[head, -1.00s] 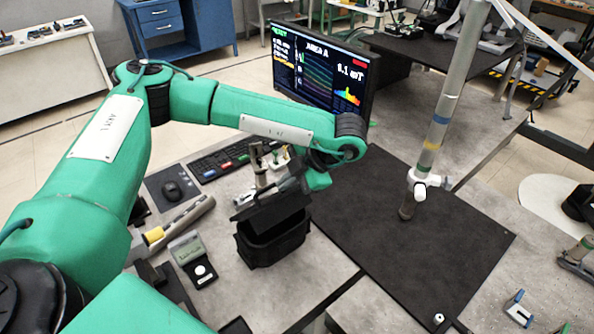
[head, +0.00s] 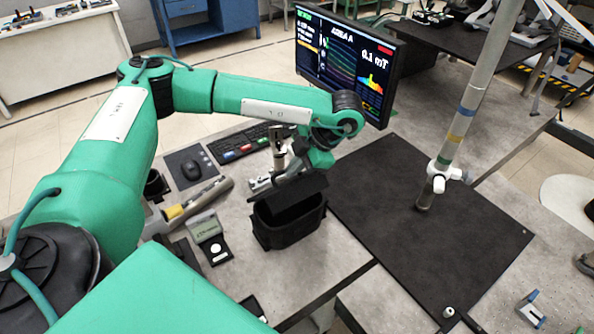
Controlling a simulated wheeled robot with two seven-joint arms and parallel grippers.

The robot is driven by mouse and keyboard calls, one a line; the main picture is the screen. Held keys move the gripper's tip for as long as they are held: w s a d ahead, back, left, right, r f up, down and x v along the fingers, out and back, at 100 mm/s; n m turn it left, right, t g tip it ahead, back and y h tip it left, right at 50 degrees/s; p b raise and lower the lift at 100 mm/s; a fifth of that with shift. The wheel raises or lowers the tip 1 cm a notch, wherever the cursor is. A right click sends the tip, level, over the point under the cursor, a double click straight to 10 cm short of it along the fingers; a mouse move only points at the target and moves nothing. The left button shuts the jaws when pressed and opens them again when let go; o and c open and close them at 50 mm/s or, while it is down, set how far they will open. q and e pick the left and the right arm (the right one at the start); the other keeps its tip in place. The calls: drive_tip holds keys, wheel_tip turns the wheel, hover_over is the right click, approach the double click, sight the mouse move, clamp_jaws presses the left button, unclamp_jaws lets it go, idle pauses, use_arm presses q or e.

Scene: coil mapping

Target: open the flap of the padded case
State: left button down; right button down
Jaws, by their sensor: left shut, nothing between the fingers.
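The black padded case (head: 287,231) stands on the grey bench, left of the dark mat, with its mouth facing up. Its dark flap (head: 296,195) is raised at the far side and leans up from the rim, so part of the dark inside shows. My left gripper (head: 260,184) is shut and empty, just behind and left of the flap. I cannot tell whether it touches the flap. My right gripper is not in view.
A monitor (head: 342,62) and a keyboard (head: 243,142) stand behind the case. A banded pole (head: 457,125) rises over the mostly clear dark mat (head: 400,240).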

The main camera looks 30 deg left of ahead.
use_arm(q)
drive_tip(key=shift+w+a+r+h, duration=0.15)
drive_tip(key=shift+a+h, duration=0.15)
drive_tip(key=shift+h, duration=0.2)
drive_tip(key=shift+d+r, duration=0.1)
drive_tip(key=shift+r, duration=0.05)
